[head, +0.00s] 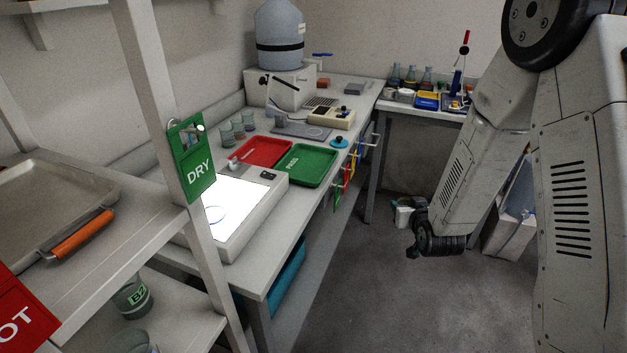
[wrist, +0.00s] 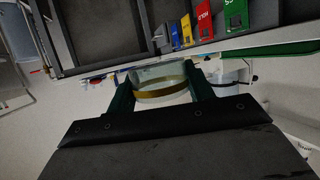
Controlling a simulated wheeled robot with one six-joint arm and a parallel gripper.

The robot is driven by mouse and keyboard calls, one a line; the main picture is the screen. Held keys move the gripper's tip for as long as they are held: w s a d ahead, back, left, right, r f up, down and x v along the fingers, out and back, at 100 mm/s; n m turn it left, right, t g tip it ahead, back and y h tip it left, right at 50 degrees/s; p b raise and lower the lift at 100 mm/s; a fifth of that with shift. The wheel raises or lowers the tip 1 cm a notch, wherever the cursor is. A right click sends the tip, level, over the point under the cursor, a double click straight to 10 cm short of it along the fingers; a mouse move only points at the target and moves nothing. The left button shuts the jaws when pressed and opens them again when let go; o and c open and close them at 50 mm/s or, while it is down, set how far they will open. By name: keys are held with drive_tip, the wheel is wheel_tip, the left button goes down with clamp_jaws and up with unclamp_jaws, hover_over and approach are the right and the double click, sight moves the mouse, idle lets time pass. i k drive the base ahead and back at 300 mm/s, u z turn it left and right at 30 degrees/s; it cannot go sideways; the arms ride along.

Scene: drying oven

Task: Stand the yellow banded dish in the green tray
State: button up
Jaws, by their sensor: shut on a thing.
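In the wrist view my gripper (wrist: 160,82) is shut on the yellow banded dish (wrist: 160,90). The dish is clear glass with a yellow band and sits between the two dark green fingers. In the head view the green tray (head: 306,166) lies on the bench, right of the red tray, and looks empty. My arm hangs over the floor to the right of the bench. The fingers and the dish cannot be made out in the head view.
The red tray (head: 264,152) and a lit light box (head: 262,205) lie beside the green tray. Several beakers (head: 238,127) stand behind the trays. A shelf rack with a green DRY sign (head: 195,165) stands in front at left. Coloured tags (head: 352,165) hang along the bench edge.

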sight(308, 167)
drive_tip(key=k, duration=0.5)
drive_tip(key=z, duration=1.05)
drive_tip(key=i, duration=1.05)
drive_tip(key=u, duration=0.8)
drive_tip(key=i, duration=0.7)
drive_tip(key=u, duration=0.25)
